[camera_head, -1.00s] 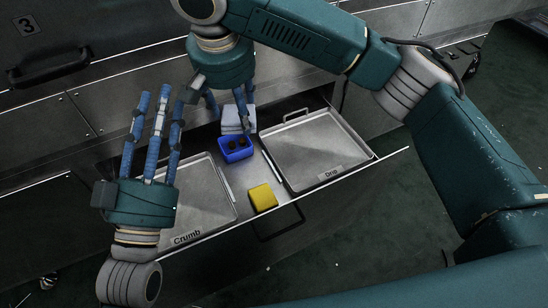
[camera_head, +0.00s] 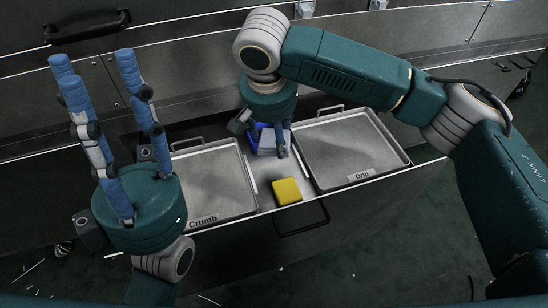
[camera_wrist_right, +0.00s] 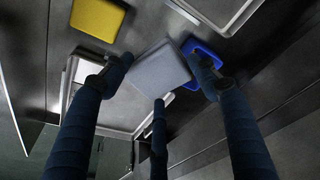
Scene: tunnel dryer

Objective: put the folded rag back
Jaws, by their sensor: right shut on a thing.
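The folded rag (camera_head: 267,146) is a pale grey, flat, square pad. It shows larger in the right wrist view (camera_wrist_right: 160,70), held between the fingers. My right gripper (camera_head: 271,138) is shut on it, low over the middle of the open drawer, and its fingers partly hide it. The rag is in front of the blue bin (camera_head: 255,133) and overlaps it in view; I cannot tell whether they touch. My left gripper (camera_head: 96,72) is open and empty, fingers pointing up, left of the drawer.
The drawer holds a metal tray labelled Crumb (camera_head: 215,180) at left and one labelled Drip (camera_head: 345,150) at right. A yellow sponge-like block (camera_head: 287,191) sits between them near the front. The drawer handle (camera_head: 302,222) sticks out in front. A strip around the block is bare.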

